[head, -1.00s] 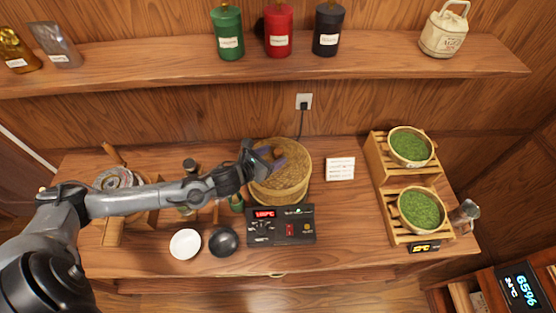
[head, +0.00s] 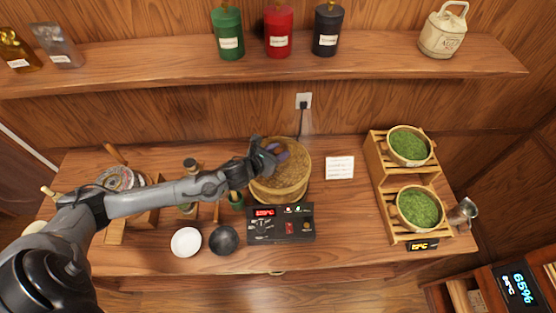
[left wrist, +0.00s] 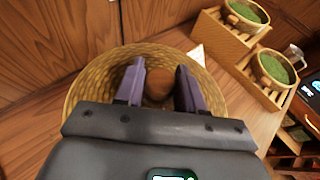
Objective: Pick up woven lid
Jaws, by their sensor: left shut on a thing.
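The round woven lid (head: 292,172) lies on top of the woven steamer basket (head: 285,195) behind the control panel. In the left wrist view its brown round knob (left wrist: 158,84) sits between the two purple-grey fingers. My left gripper (head: 275,154) reaches in from the left over the lid and is shut on the knob. The lid's near part is hidden by the gripper body in the left wrist view. I cannot tell whether the lid is lifted clear of the basket. My right gripper is not in view.
A control panel (head: 282,226) stands in front of the basket. A white bowl (head: 186,242) and a dark bowl (head: 224,240) are left of it. A white card (head: 340,168) and a wooden rack (head: 380,160) with green tea bowls are to the right. The shelf (head: 400,60) overhangs behind.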

